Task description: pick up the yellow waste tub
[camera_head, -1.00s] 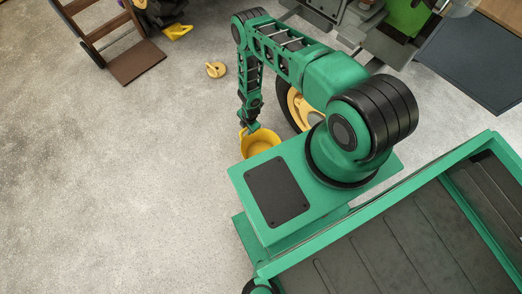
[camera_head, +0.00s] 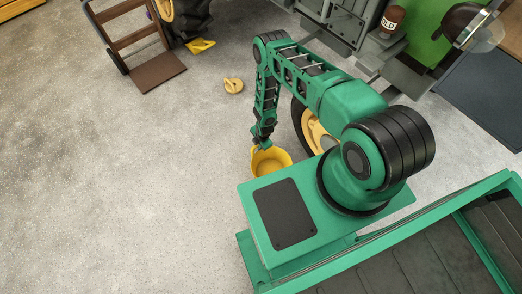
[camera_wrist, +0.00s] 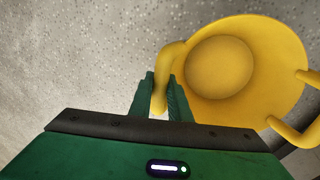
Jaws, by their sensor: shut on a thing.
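The yellow waste tub (camera_head: 272,163) is a round open tub with looped handles, beside my base in the head view. In the wrist view the tub (camera_wrist: 275,95) fills the right side, and I look into its empty inside. My gripper (camera_head: 262,146) reaches down to the tub's far left rim. In the wrist view my gripper (camera_wrist: 162,92) has its two green fingers on either side of the tub's near handle, shut on it. I cannot tell whether the tub's bottom touches the floor.
A yellow-hubbed wheel (camera_head: 312,130) stands close to the right of the tub. A small yellow item (camera_head: 233,86) lies on the floor beyond. A brown hand truck (camera_head: 140,50) stands at the upper left. The grey floor (camera_head: 120,180) to the left is clear.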

